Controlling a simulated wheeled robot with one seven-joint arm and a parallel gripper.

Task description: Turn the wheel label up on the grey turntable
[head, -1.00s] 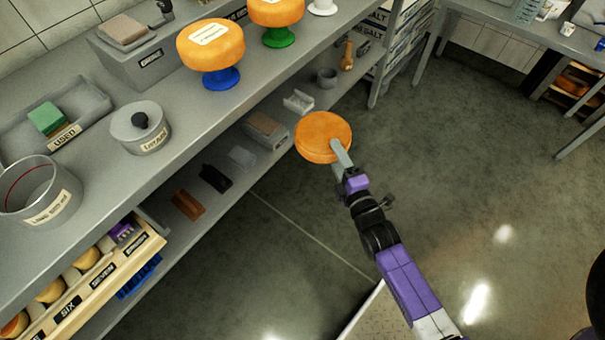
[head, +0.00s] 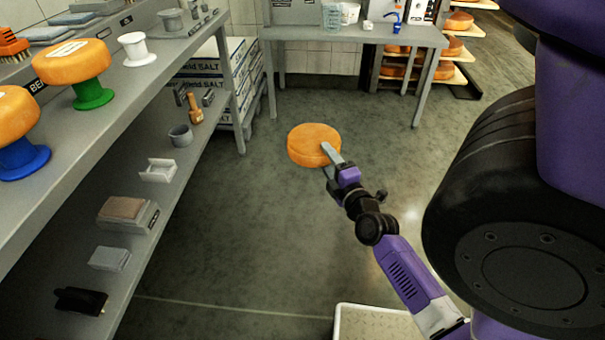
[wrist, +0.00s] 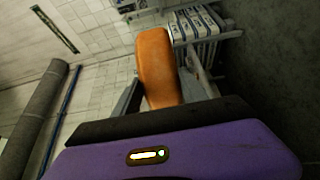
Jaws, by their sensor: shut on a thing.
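My gripper (head: 331,160) is shut on an orange cheese wheel (head: 313,144) and holds it out over open floor. The wheel's upper face shows no label in the head view; its underside is hidden. In the wrist view the wheel (wrist: 158,68) stands edge-on between my fingers. No grey turntable can be made out for certain in these views.
A long grey bench (head: 150,68) runs along the left. It bears a wheel on a green stand (head: 92,92), one on a blue stand (head: 22,158) and an empty white stand (head: 137,48). A table (head: 350,34) stands at the back. The floor between is clear.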

